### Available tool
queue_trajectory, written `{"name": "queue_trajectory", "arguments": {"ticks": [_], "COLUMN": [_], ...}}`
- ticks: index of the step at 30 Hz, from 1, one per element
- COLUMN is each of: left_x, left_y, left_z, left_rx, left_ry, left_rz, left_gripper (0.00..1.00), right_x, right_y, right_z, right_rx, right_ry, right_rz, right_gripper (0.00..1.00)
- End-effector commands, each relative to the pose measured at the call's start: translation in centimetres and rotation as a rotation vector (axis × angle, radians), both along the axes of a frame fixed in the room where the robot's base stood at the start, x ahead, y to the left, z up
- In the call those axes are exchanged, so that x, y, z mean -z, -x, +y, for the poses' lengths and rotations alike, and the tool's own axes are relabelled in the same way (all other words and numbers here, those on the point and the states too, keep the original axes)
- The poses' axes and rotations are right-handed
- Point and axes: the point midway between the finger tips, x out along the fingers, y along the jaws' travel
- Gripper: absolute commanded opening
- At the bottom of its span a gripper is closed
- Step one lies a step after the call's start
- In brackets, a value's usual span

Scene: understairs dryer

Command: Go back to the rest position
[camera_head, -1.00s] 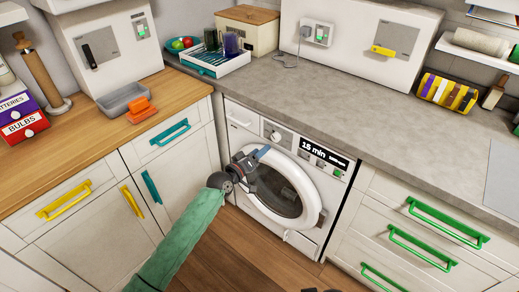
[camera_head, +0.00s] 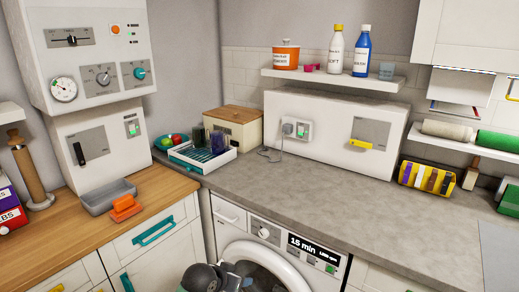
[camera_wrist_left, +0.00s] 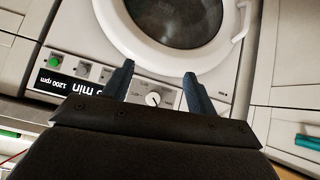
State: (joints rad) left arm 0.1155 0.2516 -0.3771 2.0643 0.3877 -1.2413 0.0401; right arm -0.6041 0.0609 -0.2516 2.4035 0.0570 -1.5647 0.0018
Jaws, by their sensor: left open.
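My left gripper (camera_wrist_left: 155,80) is open and empty in the left wrist view, its two dark fingers apart in front of the dryer (camera_wrist_left: 225,85). In the head view only part of my left wrist shows at the bottom edge, in front of the dryer (camera_head: 235,218); the fingertips are hard to make out there. The dryer's display (camera_head: 315,247) reads 15 min, and its round door (camera_head: 240,248) looks closed. My right gripper is not in view.
A grey worktop (camera_head: 370,205) runs above the dryer, meeting a wooden worktop (camera_head: 75,212) at left. On them are a dish rack (camera_head: 203,158), a grey tray (camera_head: 107,197) and an orange sponge-like item (camera_head: 125,208). A shelf (camera_head: 330,80) holds bottles.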

Motion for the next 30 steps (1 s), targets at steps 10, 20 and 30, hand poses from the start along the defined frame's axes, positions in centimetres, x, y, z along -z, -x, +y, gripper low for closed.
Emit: {"name": "queue_trajectory", "arguments": {"ticks": [10,20,30], "left_x": [0.6,2.3,7.0], "left_y": [13.3,23.7,34.0], "left_z": [5.3,7.3,7.0], "left_rx": [-0.125,-0.22,-0.237], "left_ry": [-0.216,-0.213,-0.19], "left_rz": [0.183,0.307,0.504], "left_gripper": [0.57,0.57,0.57], "right_x": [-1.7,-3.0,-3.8], "right_y": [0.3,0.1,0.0], "right_z": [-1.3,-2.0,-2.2], "right_rx": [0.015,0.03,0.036], "right_ry": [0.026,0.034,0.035], "right_rz": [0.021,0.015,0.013], "right_gripper": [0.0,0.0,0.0]}}
